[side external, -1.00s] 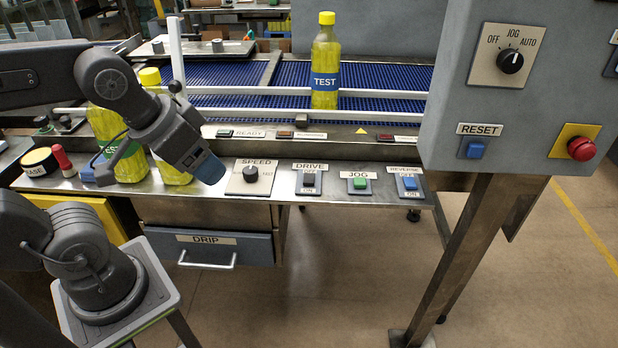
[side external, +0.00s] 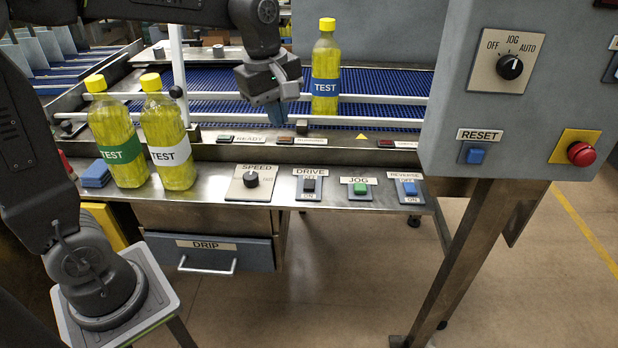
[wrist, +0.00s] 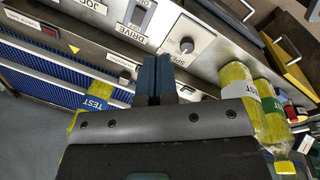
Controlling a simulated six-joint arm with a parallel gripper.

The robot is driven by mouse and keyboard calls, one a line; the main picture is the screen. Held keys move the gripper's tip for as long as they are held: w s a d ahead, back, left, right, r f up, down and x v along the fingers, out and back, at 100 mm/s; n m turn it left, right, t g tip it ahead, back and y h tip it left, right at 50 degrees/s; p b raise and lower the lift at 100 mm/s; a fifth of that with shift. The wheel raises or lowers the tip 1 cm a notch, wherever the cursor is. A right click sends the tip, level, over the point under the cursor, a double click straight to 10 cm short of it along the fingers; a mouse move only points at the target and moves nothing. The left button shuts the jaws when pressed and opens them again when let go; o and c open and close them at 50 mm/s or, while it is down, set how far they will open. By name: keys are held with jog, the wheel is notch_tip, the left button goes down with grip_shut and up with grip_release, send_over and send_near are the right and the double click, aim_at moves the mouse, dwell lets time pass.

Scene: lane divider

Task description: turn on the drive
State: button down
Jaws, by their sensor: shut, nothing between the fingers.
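The drive switch (side external: 309,186) is a small dark rocker on a grey plate under a DRIVE label, with OFF above and ON below. It sits on the steel front ledge between the speed knob (side external: 251,180) and the green jog button (side external: 360,188). I cannot tell its position for sure. In the wrist view the drive switch (wrist: 140,13) shows at the top, beyond my fingertips. My gripper (side external: 281,120) is shut and empty, its blue fingers pointing down. It hangs above and behind the switch, near the conveyor's front rail. The fingers (wrist: 155,60) are together in the wrist view.
A bottle with a blue TEST label (side external: 326,70) stands on the belt close right of my gripper. Green-label (side external: 116,140) and white-label (side external: 167,140) bottles stand left on the ledge. The blue reverse switch (side external: 409,188) is at right. The grey control box (side external: 540,110) overhangs the right.

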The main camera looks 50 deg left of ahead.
aim_at(309, 184)
jog(key=w+a+f+n+g, duration=0.2)
jog(key=w+f+n, duration=0.4)
jog(key=w+n, duration=0.4)
jog(key=shift+a+g+h, duration=0.3)
jog(key=shift+f, duration=0.15)
jog(key=f, duration=0.4)
jog(key=s+f, duration=0.1)
jog(key=f, duration=0.4)
jog(key=d+f, duration=0.1)
jog(key=f, duration=0.3)
jog(key=shift+s+d+f, duration=0.1)
jog(key=shift+s+f, duration=0.05)
jog(key=shift+f, duration=0.25)
jog(key=shift+s+d+f, duration=0.1)
jog(key=shift+f, duration=0.2)
jog(key=shift+w+a+r, duration=0.35)
jog(key=shift+w+a, duration=0.2)
jog(key=shift+w, duration=0.05)
